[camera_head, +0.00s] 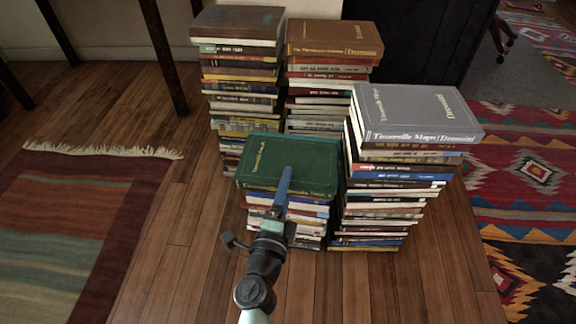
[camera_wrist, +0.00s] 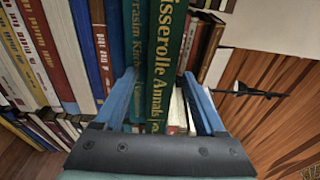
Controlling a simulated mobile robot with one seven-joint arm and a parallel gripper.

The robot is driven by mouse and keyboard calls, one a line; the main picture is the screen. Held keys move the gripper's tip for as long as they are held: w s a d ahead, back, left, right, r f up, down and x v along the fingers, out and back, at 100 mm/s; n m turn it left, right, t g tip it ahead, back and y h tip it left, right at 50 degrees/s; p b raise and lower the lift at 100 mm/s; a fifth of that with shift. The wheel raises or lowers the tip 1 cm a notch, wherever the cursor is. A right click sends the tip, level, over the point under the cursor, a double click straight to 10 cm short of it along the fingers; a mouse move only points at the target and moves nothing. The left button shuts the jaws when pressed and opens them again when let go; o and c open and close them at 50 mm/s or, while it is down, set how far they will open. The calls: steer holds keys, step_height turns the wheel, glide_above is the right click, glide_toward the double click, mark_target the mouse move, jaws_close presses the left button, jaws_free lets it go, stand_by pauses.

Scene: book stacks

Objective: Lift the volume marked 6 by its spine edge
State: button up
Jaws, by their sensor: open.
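I cannot read a 6 on any volume in either view. A large green book (camera_head: 262,160) lies on top of the low front stack, its gold-lettered spine towards me. My gripper (camera_head: 287,178) is at the front of this stack, a blue finger overlapping the green book in the picture. In the wrist view, my gripper (camera_wrist: 159,76) is open, one blue finger each side of the green spines. I cannot tell whether the fingers touch them.
A taller stack topped by a grey book (camera_head: 415,108) stands close on the right. Two tall stacks, topped by a dark book (camera_head: 238,22) and a brown book (camera_head: 335,37), stand behind. Bare wood floor (camera_head: 180,225) lies left of the stacks, with a striped rug (camera_head: 70,235) beyond.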

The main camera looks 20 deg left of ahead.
jaws_close()
stand_by(0.3)
stand_by(1.1)
steer(key=shift+r, duration=0.15)
